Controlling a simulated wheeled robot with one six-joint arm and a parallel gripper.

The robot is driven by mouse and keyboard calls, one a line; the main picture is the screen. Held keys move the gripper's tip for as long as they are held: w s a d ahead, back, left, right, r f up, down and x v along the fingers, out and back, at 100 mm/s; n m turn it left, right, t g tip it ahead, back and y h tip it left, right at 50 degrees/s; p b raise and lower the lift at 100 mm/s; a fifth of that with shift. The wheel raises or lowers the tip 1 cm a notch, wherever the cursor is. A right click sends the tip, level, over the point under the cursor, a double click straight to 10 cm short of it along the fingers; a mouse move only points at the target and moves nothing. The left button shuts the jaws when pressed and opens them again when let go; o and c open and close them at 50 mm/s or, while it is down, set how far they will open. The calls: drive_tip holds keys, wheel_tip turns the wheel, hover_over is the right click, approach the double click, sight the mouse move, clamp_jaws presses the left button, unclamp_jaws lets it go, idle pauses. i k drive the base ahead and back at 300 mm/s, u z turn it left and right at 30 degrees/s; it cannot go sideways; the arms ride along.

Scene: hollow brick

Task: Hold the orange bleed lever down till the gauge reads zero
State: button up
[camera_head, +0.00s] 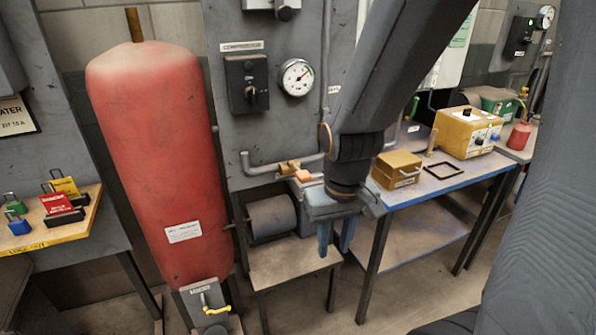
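The orange bleed lever (303,176) sits at the brass valve (289,167) on the grey pipe, low on the grey panel. The round white gauge (297,77) is above it on the same panel. Its needle appears to point to the upper right, off any clear zero; the numbers are too small to read. My gripper (335,248) hangs to the right of the lever and lower, with its two blue fingers pointing down. The fingers are apart with nothing between them. Part of the lever may be hidden by the gripper body.
A red tank (150,150) stands left of the panel, with a yellow handle (215,309) below. A bench (440,184) at right holds a small yellow box (397,169) and a larger yellow unit (468,132). A padlock shelf (45,235) is at far left.

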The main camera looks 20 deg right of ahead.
sight(303, 176)
drive_tip(key=k, duration=1.35)
drive_tip(key=z, duration=0.5)
drive_tip(key=i, duration=0.6)
drive_tip(key=z, duration=0.7)
drive_tip(key=i, duration=0.75)
drive_tip(key=u, duration=0.5)
drive_tip(key=i, duration=0.6)
drive_tip(key=u, duration=0.5)
